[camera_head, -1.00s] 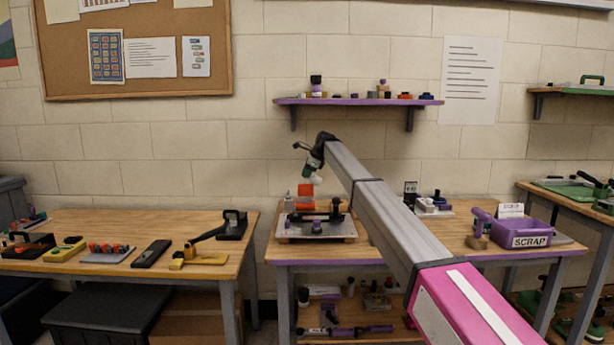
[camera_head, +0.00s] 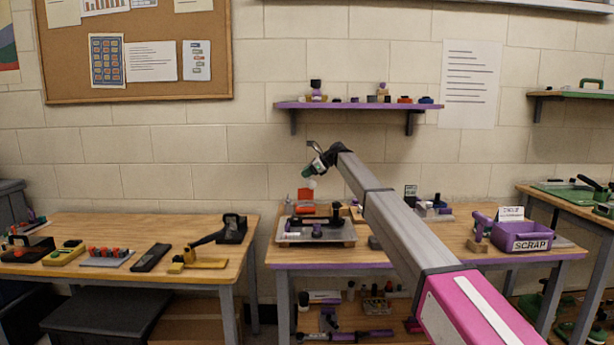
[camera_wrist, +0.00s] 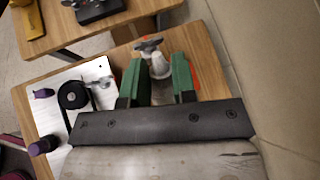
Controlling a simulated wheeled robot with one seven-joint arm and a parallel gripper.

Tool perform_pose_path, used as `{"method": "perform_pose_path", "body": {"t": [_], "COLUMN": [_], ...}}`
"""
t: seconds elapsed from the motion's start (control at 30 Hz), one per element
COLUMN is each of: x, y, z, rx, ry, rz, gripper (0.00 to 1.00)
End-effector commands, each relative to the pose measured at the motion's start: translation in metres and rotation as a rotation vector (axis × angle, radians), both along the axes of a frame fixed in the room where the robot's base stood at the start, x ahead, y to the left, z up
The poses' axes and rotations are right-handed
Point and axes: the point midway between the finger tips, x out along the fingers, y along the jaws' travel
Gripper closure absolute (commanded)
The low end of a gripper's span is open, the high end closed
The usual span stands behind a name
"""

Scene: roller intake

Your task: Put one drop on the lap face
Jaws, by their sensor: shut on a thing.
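My gripper (camera_head: 317,170) is raised above the back of the middle bench. In the wrist view its green fingers (camera_wrist: 160,80) are shut on a small white bottle (camera_wrist: 160,66) with a narrow tip. The bottle also shows below the fingers in the head view (camera_head: 311,184). The pale lap plate (camera_head: 297,238) sits on the bench below, with a black bar and a purple knob on it. In the wrist view the plate (camera_wrist: 50,103) lies left of the fingers and carries a black ring. The bottle is apart from the plate. No drop can be made out.
An orange-red stand (camera_head: 305,203) is behind the plate. A purple scrap bin (camera_head: 527,237) stands at the bench's right end. A purple shelf (camera_head: 358,105) with small items hangs on the wall above. The left bench (camera_head: 110,290) holds several tools.

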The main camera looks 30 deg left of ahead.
Motion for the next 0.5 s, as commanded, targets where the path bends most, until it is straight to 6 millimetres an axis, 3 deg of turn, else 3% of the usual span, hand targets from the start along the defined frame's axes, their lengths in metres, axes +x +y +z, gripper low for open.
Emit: {"method": "perform_pose_path", "body": {"t": [0.33,0.37,0.4,0.5], "x": [-0.0005,-0.0005,-0.0005,-0.0005], "y": [0.0005,0.0006,0.0006,0.0006], "z": [0.0038,0.0037,0.0037,0.0037], "rx": [0.063,0.063,0.063,0.063], "ry": [0.038,0.038,0.038,0.037], "rz": [0.002,0.002,0.002,0.001], "gripper": [0.92,0.78,0.91,0.92]}}
